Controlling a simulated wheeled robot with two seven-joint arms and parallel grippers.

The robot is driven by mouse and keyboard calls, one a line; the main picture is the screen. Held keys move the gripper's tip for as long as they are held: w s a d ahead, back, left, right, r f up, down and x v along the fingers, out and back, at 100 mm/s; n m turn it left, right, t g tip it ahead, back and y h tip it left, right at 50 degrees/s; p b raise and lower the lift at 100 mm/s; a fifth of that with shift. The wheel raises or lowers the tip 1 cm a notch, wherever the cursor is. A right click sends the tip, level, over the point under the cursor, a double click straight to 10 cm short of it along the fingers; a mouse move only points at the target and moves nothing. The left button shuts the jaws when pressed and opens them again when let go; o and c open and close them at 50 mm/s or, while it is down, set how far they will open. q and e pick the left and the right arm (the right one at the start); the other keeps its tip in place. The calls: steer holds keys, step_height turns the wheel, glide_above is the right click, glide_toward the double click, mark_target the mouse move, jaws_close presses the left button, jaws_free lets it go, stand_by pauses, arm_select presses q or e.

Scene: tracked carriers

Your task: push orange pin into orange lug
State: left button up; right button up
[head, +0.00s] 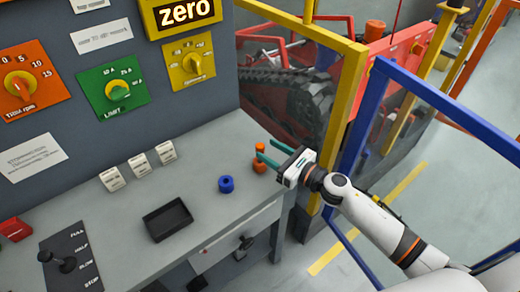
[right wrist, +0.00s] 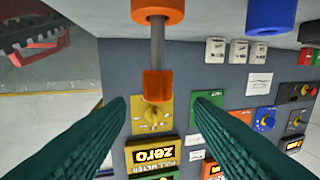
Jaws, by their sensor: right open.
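The orange lug (head: 259,167) stands on the grey bench near its right end. It shows as a thick orange ring at the top of the right wrist view (right wrist: 157,10). The orange pin's head (head: 259,147) is just above the lug; a grey shaft (right wrist: 157,45) shows between head (right wrist: 157,84) and lug. The pin appears upright, part of its shaft outside the lug. My right gripper (head: 264,150) is open, its teal fingers pointing left beside the pin head. In the right wrist view its fingertips (right wrist: 161,100) lie either side of the head, with gaps. My left gripper is not in view.
A blue lug (head: 226,184) stands left of the orange one. A black tray (head: 167,219), white switches (head: 139,166) and a lever panel (head: 70,262) occupy the bench. The knob panel (head: 160,110) rises behind. Yellow (head: 345,110) and blue (head: 360,115) frame posts stand near my right arm.

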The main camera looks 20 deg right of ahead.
mark_target(257, 144)
steer(key=x, duration=0.6)
steer(key=shift+w+f, duration=0.3)
steer(key=shift+f, duration=0.05)
steer(key=shift+c, duration=0.2)
jaws_close()
step_height(257, 144, up, 10)
steer(key=p, duration=0.3)
steer(key=shift+p, duration=0.3)
